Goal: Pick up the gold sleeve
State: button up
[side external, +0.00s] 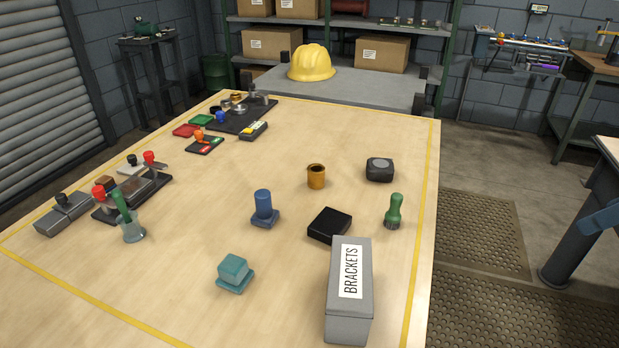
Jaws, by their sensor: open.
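The gold sleeve (316,178) stands upright on the wooden table (185,285), a little right of the picture's middle. It is a short hollow cylinder with a dark open top, and nothing touches it. My gripper is not in view.
Near the sleeve are a blue knobbed part (264,208), a black block (329,225), a dark rounded block (380,169) and a green-handled tool (394,210). A grey BRACKETS box (349,300) and a teal block (234,273) stand in front. Table right behind the sleeve is clear.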

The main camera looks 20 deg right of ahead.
jog(key=shift+w, duration=0.1)
jog(key=w+a+r+n+t+y, duration=0.1)
jog(key=w+a+n, duration=0.15)
jog(key=w, duration=0.95)
jog(key=w+a+r+n+y, duration=0.15)
jog(key=w+a, duration=0.25)
jog(key=w, duration=0.8)
jog(key=n+y, duration=0.3)
send_near(316, 177)
jog(key=shift+w+d+r+t, duration=0.15)
jog(key=shift+d+r, duration=0.35)
jog(key=shift+r, duration=0.05)
jog(key=shift+w+d+r+t, duration=0.15)
jog(key=shift+d+r, duration=0.3)
jog(key=shift+r, duration=0.1)
jog(key=shift+x, duration=4.3)
jog(key=shift+w+f, duration=0.1)
